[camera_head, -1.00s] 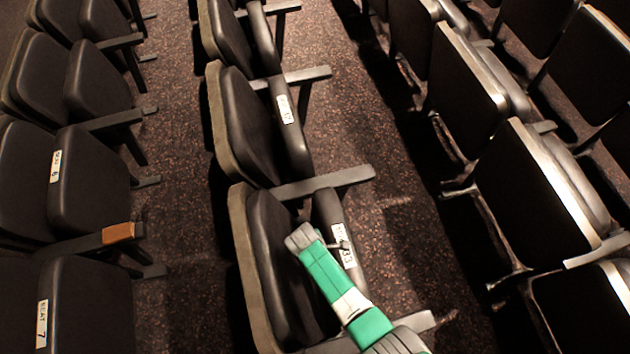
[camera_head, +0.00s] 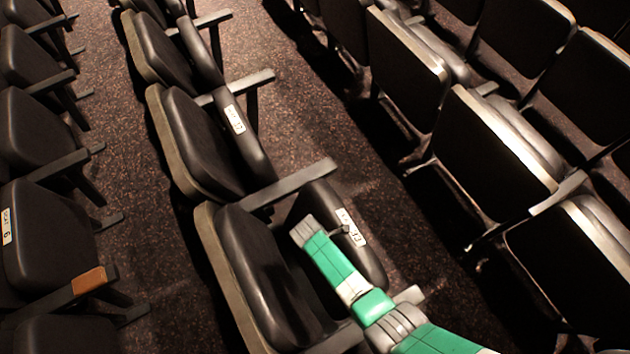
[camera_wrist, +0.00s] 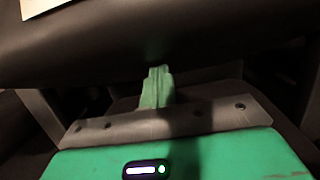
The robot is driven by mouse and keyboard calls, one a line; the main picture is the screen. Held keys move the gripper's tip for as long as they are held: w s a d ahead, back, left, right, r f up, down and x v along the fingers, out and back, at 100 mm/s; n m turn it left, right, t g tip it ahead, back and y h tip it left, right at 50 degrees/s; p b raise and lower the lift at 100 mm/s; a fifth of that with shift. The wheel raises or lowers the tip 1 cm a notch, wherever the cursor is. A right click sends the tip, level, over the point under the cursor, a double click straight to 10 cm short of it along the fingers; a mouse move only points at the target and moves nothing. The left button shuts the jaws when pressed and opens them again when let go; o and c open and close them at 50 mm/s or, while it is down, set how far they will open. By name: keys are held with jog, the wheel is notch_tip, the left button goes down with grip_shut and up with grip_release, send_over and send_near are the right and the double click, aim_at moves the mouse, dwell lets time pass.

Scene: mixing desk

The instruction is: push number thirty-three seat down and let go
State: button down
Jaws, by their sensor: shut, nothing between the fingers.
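The number thirty-three seat (camera_head: 366,262) is a dark padded seat pan with a white number label (camera_head: 351,227). It is tilted partway down from its backrest (camera_head: 262,265). My gripper (camera_head: 343,231) reaches in between the backrest and the pan, its fingers at the pan's inner face near the label. In the wrist view the shut green fingers (camera_wrist: 158,74) meet the lower edge of a dark padded surface (camera_wrist: 150,45), with nothing held. Part of a white label (camera_wrist: 38,8) shows at the top left there. Exact contact is hard to tell.
The neighbouring seat (camera_head: 243,137) in the same row is folded up. A grey armrest (camera_head: 290,186) lies between them. Another row stands at left, with a seat 6 label (camera_head: 7,226). More seat backs (camera_head: 490,150) stand at right, past the speckled aisle floor (camera_head: 400,225).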

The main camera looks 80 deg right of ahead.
jog(key=shift+s+d+f, duration=0.5)
jog(key=shift+s+f, duration=0.15)
jog(key=shift+s, duration=0.2)
